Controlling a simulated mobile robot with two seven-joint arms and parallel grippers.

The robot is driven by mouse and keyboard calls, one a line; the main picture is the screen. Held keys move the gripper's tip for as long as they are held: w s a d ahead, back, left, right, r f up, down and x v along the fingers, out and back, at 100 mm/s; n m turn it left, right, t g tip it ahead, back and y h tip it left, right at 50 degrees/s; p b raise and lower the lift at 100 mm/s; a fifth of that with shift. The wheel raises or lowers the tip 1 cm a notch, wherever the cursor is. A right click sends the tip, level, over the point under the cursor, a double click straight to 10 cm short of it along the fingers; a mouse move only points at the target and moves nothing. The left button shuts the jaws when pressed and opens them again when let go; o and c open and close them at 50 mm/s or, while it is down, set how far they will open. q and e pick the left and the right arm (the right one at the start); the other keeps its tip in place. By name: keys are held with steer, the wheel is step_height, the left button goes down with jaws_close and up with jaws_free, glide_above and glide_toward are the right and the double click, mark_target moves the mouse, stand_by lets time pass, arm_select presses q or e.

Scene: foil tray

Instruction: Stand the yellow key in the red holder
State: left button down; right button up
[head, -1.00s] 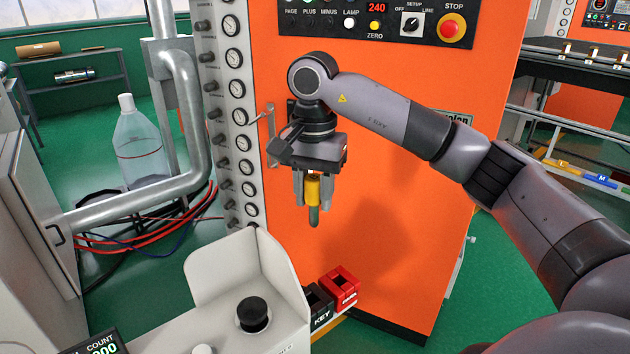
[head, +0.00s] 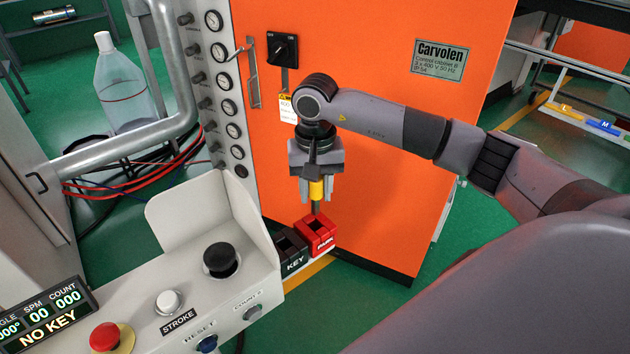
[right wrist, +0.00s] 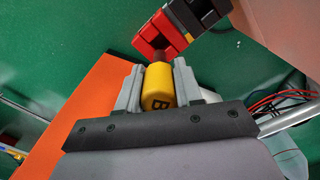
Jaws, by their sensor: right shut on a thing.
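The yellow key (head: 317,190) is in my right gripper (head: 316,192), upright with its dark shaft pointing down. In the right wrist view the yellow key (right wrist: 158,88) sits between both fingers of the right gripper (right wrist: 158,90), a letter B on its end. The red holder (head: 317,235) is an open box right below the key. The shaft tip is at the holder's opening in the head view; I cannot tell whether it is inside. The red holder (right wrist: 157,38) also shows just beyond the shaft in the right wrist view. My left gripper is not in view.
A black holder marked KEY (head: 291,252) stands directly left of the red one. The white console (head: 185,290) with buttons and a raised side panel is at the lower left. An orange cabinet (head: 390,190) stands close behind the gripper.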

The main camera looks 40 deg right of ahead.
mark_target(315, 214)
steer(key=shift+f+b, duration=1.35)
steer(key=shift+f, duration=1.25)
steer(key=shift+f+b, duration=0.8)
steer(key=shift+f, duration=0.05)
steer(key=o, duration=1.2)
steer(key=shift+c, duration=0.2)
step_height(315, 214, up, 7)
steer(key=shift+r, duration=0.1)
steer(key=shift+s, duration=0.1)
